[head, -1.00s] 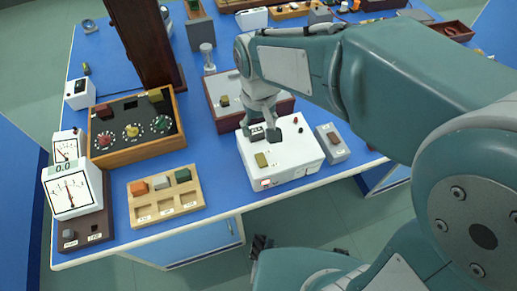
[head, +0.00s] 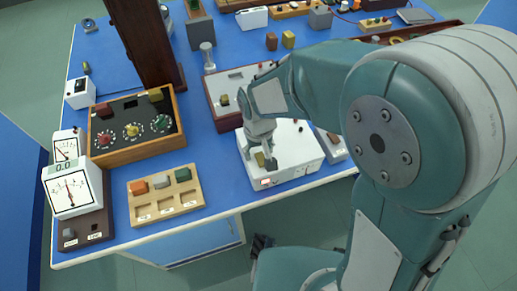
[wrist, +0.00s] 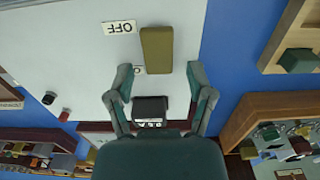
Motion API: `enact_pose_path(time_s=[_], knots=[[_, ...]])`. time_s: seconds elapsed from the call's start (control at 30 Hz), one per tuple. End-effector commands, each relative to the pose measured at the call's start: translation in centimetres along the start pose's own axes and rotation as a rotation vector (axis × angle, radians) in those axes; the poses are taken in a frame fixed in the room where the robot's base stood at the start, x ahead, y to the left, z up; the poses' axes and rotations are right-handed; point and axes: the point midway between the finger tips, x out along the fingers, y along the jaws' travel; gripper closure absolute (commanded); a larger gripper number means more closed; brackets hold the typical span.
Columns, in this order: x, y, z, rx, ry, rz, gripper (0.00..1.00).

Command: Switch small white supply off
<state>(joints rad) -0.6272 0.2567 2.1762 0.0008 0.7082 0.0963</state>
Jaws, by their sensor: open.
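The small white supply (head: 297,147) is a flat white box near the bench's front edge. Its top fills much of the wrist view (wrist: 60,45), with an OFF label (wrist: 120,27) beside an olive block-shaped lever (wrist: 156,48). The lever also shows in the head view (head: 260,159). My gripper (wrist: 160,72) is open and empty over the supply, its fingertips on either side of the lever's near end. Contact cannot be told. A black part with a pale label (wrist: 150,110) shows between the fingers. My gripper (head: 265,162) hides part of the top in the head view.
A grey box (head: 330,143) stands close on the supply's right. A wooden tray with coloured blocks (head: 167,210) and a dial box (head: 135,150) lie to the left. A brown-edged panel (head: 225,115) is behind. Bare blue bench shows between the tray and the supply.

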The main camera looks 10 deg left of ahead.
Motion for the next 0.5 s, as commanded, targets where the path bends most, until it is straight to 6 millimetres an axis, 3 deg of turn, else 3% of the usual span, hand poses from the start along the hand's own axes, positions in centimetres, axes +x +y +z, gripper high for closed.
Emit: enact_pose_path(time_s=[0.1, 0.23, 0.27, 0.5], knots=[[-0.02, 0.01, 0.00, 0.000, 0.000, 0.000, 0.36], [-0.03, 0.01, 0.00, 0.000, 0.000, 0.000, 0.94], [-0.03, 0.01, 0.00, 0.000, 0.000, 0.000, 1.00], [-0.01, -0.03, 0.07, 0.000, 0.009, 0.000, 1.00]])
